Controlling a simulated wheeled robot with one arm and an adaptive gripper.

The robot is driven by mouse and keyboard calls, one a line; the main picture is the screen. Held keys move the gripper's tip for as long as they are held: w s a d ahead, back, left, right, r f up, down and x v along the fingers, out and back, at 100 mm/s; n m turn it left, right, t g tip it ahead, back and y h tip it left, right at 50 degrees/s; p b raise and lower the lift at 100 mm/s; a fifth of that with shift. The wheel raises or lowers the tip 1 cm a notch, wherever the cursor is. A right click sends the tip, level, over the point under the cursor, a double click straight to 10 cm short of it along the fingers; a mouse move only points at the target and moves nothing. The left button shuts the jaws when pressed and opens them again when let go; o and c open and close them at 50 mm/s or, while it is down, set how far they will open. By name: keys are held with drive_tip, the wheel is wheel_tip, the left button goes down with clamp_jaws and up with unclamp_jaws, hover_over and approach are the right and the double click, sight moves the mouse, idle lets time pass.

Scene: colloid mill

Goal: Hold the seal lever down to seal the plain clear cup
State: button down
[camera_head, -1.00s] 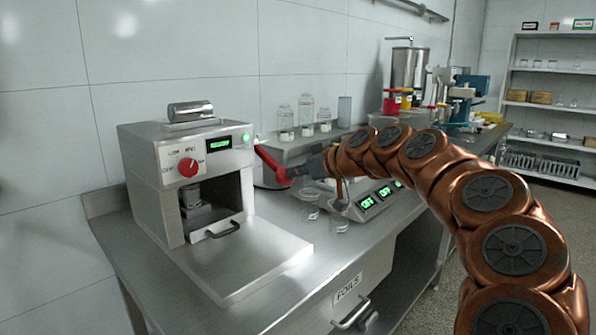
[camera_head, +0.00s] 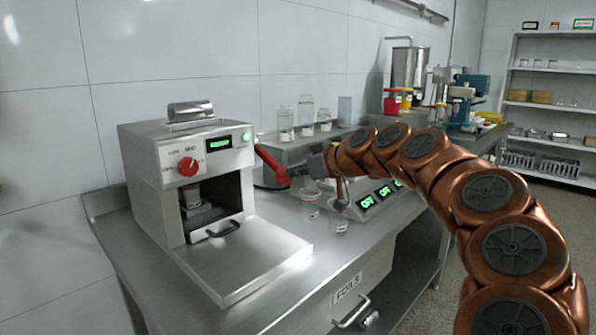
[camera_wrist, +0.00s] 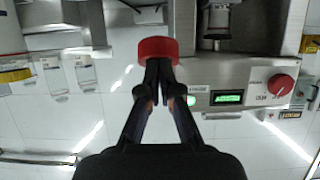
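The sealing machine (camera_head: 150,150) stands at the left of the steel bench, with a red knob, a lit display and a green lamp on its front. Its red seal lever (camera_head: 267,158) slants down to the right from the machine's right side; its red grip also shows in the wrist view (camera_wrist: 158,47). My gripper (camera_head: 306,168) is at the lever's lower end. In the wrist view its fingers (camera_wrist: 159,72) are closed together, with their tips at the red grip. A small cup-like thing (camera_head: 192,198) is in the machine's open bay; its details are too small to tell.
Clear cups (camera_head: 310,204) stand on the bench just below my gripper, near scales with green displays (camera_head: 375,196). Bottles (camera_head: 305,115) stand on a raised steel shelf behind. The machine's front plate (camera_head: 245,262) is bare. A drawer marked FOILS (camera_head: 347,290) is below.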

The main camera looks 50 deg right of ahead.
drive_tip(key=shift+w+a+f, duration=0.1)
drive_tip(key=shift+a+f, duration=0.1)
drive_tip(key=shift+f, duration=0.25)
drive_tip(key=shift+w+a+f, duration=0.1)
drive_tip(key=shift+a+f, duration=0.05)
drive_tip(key=shift+f, duration=0.25)
drive_tip(key=w+r+b+v, duration=0.1)
drive_tip(key=r+b+v, duration=0.1)
drive_tip(key=v, duration=1.2)
drive_tip(key=shift+d+r+b, duration=0.25)
drive_tip(key=shift+r+b, duration=0.15)
drive_tip(key=shift+b, duration=0.05)
